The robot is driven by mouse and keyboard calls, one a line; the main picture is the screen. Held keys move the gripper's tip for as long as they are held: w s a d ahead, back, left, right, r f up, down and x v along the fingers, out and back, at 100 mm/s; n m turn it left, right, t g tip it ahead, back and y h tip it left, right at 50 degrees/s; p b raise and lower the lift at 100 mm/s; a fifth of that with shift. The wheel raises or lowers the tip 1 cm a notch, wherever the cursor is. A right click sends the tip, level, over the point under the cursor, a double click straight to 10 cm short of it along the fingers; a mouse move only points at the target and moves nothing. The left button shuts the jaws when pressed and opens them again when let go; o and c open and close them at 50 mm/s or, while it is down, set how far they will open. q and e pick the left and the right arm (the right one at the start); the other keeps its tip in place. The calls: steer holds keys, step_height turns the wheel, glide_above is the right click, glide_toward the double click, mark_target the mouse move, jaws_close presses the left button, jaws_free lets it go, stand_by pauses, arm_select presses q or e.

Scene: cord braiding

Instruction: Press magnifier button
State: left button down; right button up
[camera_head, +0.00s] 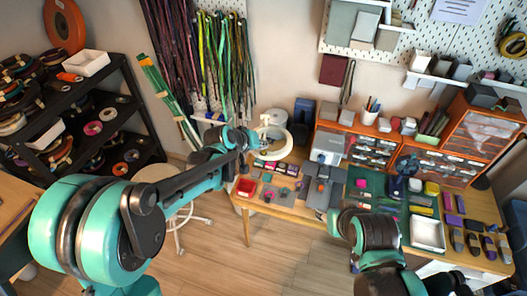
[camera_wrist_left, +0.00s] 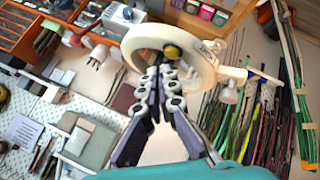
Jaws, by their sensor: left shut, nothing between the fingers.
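The magnifier (camera_head: 272,153) is a cream-white ring on an arm, standing at the left back of the workbench. In the left wrist view its ring (camera_wrist_left: 135,36) is large and close, with a jointed arm running to the right. My left gripper (camera_head: 258,142) is at the ring; its fingers (camera_wrist_left: 163,66) are shut and empty. The tips overlap the lower part of the ring in the left wrist view. A small yellow and dark round spot (camera_wrist_left: 172,51) shows just beyond the tips. I cannot tell whether it is the button, or whether the tips touch it.
Orange drawer units (camera_head: 370,152) stand behind. Cords (camera_head: 225,65) hang at the back left. A black shelf (camera_head: 75,165) stands at left.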

mark_target(262, 153)
arm_select(q)
steer(key=shift+r+p, duration=1.7)
steer(key=shift+r, duration=0.85)
steer(key=shift+f, duration=0.1)
steer(key=s+a+f+y+b, duration=0.1)
steer(key=s+a+f+b, duration=0.4)
steer(key=s+f+b, duration=0.2)
steer(key=s+a+f+m+y+b, duration=0.1)
steer(key=s+a+f+y+b, duration=0.1)
steer(key=s+a+f+b, duration=0.4)
steer(key=s+a+f+y+b, duration=0.2)
steer(key=s+a+f+b, duration=0.4)
steer(key=s+f+b, duration=0.4)
steer(key=s+b, duration=0.2)
steer(key=s, duration=0.2)
steer(key=shift+s+a+m, duration=0.2)
steer(key=shift+s+m, duration=0.15)
steer(key=shift+m, duration=0.05)
